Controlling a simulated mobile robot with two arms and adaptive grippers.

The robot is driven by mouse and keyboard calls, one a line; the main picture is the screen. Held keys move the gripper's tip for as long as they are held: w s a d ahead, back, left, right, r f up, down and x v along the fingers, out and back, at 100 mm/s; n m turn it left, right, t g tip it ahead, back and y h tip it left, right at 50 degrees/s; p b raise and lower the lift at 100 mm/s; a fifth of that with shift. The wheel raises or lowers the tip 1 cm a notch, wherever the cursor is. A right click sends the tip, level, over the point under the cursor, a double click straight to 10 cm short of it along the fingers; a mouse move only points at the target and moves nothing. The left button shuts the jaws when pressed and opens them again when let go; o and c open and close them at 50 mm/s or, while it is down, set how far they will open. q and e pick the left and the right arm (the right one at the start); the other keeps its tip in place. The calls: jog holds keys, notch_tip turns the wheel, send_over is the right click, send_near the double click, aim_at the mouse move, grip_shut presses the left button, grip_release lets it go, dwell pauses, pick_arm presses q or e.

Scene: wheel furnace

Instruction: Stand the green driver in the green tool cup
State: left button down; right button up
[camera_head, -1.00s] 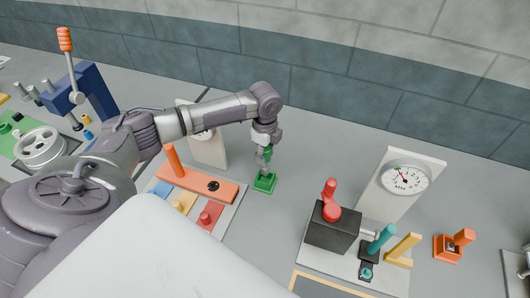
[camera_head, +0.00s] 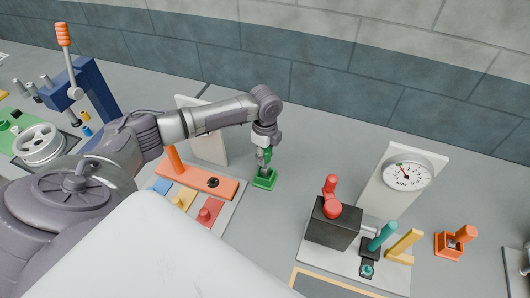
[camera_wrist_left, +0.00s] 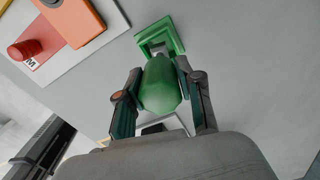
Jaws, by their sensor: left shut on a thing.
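The green tool cup (camera_head: 264,183) is a small square green holder on the grey bench, right of the orange-block board. It also shows in the left wrist view (camera_wrist_left: 160,34). My left gripper (camera_head: 264,163) points down right above the cup. In the left wrist view its two fingers (camera_wrist_left: 160,95) are shut on the green driver (camera_wrist_left: 161,88), one on each side of its rounded handle. The handle lines up with the cup, and its far end meets the cup opening in the picture. The gripper hides how deep the tip is. My right gripper is not in view.
Left of the cup is a board with an orange block (camera_head: 197,181) and coloured pieces. To the right stand a black box with a red knob (camera_head: 332,212), a dial gauge (camera_head: 405,176) and an orange holder with its driver (camera_head: 449,245). The bench between is clear.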

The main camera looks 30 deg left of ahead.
pick_arm(q)
jog(key=shift+f, duration=0.65)
jog(key=shift+f+b, duration=0.65)
jog(key=shift+f, duration=0.35)
jog(key=c, duration=0.7)
grip_release()
jog(key=shift+o, duration=0.2)
notch_tip(320, 180, up, 12)
